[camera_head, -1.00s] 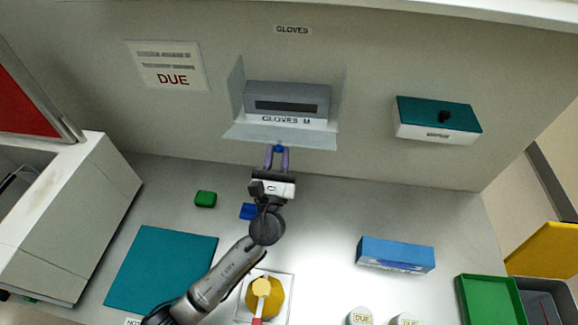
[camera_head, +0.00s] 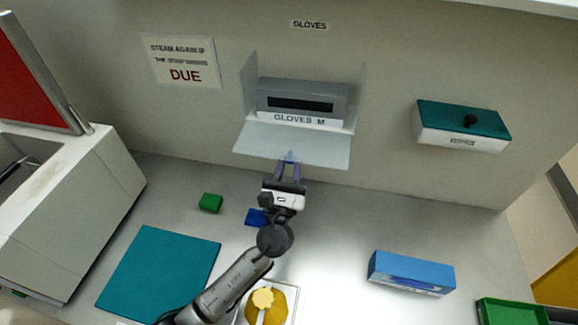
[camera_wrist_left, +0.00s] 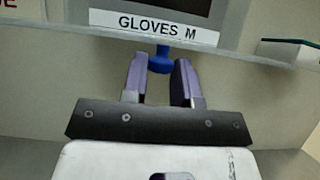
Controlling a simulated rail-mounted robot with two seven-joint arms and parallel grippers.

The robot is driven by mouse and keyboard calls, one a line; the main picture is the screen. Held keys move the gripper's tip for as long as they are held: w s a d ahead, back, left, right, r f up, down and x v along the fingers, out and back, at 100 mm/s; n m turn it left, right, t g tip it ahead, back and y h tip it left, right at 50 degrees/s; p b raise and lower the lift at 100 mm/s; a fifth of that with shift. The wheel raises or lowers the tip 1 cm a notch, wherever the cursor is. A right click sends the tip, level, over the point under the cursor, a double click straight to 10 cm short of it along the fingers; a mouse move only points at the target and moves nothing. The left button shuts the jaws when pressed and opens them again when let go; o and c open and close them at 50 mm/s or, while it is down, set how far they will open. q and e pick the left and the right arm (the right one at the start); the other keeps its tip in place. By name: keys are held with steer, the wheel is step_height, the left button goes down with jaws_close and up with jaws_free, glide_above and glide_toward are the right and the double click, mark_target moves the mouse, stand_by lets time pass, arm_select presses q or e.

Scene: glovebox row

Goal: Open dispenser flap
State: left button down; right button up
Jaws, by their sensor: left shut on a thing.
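The glove dispenser (camera_head: 302,98) is a grey box labelled GLOVES M on the back wall, inside a clear housing. Its clear flap (camera_head: 293,146) is tilted out and down from the housing's lower front. A small blue knob (camera_wrist_left: 161,60) sits at the middle of the flap's front edge. My left gripper (camera_head: 289,160) is shut on the knob, with its purple fingers on either side of it. In the left wrist view the flap's edge (camera_wrist_left: 232,54) runs just above the fingertips. My right gripper is not in view.
On the counter below are a green block (camera_head: 211,203), a blue block (camera_head: 256,217), a teal mat (camera_head: 160,272) and a blue box (camera_head: 411,272). A teal-lidded white box (camera_head: 461,126) is on the wall at right. A white cabinet (camera_head: 75,205) stands at left.

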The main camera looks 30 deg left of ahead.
mark_target(292, 157)
arm_select(q)
steer(key=shift+f, duration=0.2)
steer(key=c, duration=0.9)
jaws_free()
steer(key=shift+w+r, duration=0.1)
steer(key=shift+r, duration=0.05)
steer(key=shift+r, duration=0.15)
steer(key=shift+r+p, duration=0.25)
steer(key=shift+p, duration=0.15)
steer(key=r+p, duration=0.4)
steer(key=shift+d+r, duration=0.25)
steer(key=shift+d, duration=0.15)
steer(key=s+d+r+p, duration=0.2)
steer(key=d+r+p, duration=0.3)
steer(key=d, duration=0.5)
steer(key=shift+d+r, duration=0.4)
